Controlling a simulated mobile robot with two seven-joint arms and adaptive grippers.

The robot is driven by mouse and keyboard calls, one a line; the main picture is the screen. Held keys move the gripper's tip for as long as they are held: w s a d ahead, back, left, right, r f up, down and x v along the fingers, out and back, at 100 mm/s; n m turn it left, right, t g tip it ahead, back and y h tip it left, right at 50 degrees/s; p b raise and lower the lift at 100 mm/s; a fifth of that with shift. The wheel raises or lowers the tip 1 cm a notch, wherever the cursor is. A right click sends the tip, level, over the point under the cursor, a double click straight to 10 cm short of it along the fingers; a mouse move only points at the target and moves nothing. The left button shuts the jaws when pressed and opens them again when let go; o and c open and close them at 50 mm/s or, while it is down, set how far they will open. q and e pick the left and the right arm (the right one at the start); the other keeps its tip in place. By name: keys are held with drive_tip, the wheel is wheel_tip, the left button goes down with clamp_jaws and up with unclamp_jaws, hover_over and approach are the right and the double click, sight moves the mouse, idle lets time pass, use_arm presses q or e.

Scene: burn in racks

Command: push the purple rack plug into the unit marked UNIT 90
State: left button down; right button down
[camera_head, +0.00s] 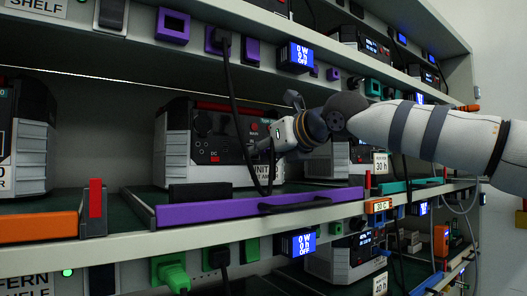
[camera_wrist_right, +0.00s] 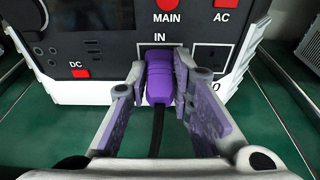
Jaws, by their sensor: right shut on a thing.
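The purple rack plug (camera_wrist_right: 160,78) is held between the fingers of my right gripper (camera_wrist_right: 160,95), with its black cable running back toward me. The plug's front end is at the inlet under the IN label on the unit (camera_wrist_right: 90,40); how deep it sits cannot be told. In the head view the unit (camera_head: 205,135) is a white and black box on the shelf, its UNIT label partly hidden by my right gripper (camera_head: 268,146). The label's number is not readable there; only a final 0 shows in the wrist view. My left gripper is out of view.
A purple-fronted tray (camera_head: 200,212) with a black handle lies in front of the unit. An orange tray front (camera_head: 40,228) and a red upright post (camera_head: 95,198) are to its left. A black cable (camera_head: 235,95) hangs from a purple socket above. Other units stand on both sides.

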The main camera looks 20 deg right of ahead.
drive_tip(key=c, duration=1.3)
unclamp_jaws()
drive_tip(key=shift+w+a, duration=0.1)
drive_tip(key=shift+w, duration=0.05)
drive_tip(key=shift+c, duration=0.2)
